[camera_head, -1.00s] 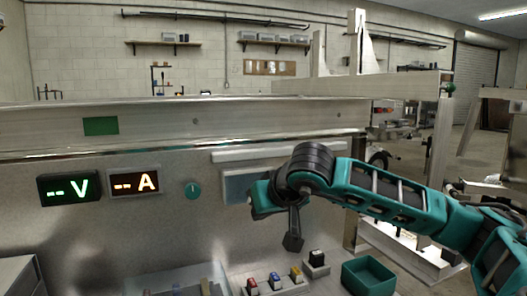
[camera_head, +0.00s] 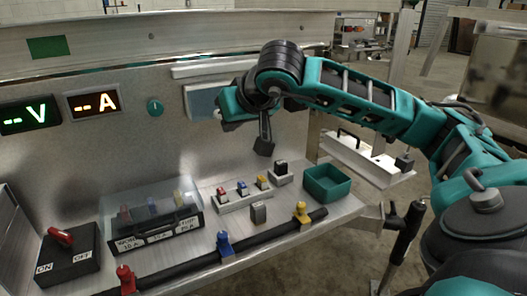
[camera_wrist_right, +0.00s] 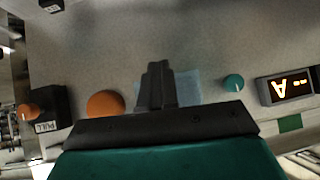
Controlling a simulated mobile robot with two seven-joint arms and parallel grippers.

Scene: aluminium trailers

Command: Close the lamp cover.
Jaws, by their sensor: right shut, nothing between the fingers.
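A pale blue, see-through panel (camera_head: 200,101), which looks like the lamp cover, is on the metal wall right of the teal knob (camera_head: 155,106). In the wrist view the panel (camera_wrist_right: 188,88) shows behind my fingers, beside a round orange lamp-like disc (camera_wrist_right: 105,104). My arm hides that disc in the head view. The panel's hinge and exact angle cannot be made out. My right gripper (camera_head: 263,147) is shut and empty, its fingers pointing down in front of the wall. In the wrist view its fingers (camera_wrist_right: 157,75) overlap the panel; contact cannot be told. My left gripper is out of view.
Below lie a clear-lidded fuse box (camera_head: 150,200), a red ON/OFF switch box (camera_head: 68,255), small coloured switches (camera_head: 243,190) and a green tray (camera_head: 327,183). A black bar with coloured clips (camera_head: 225,245) runs along the front.

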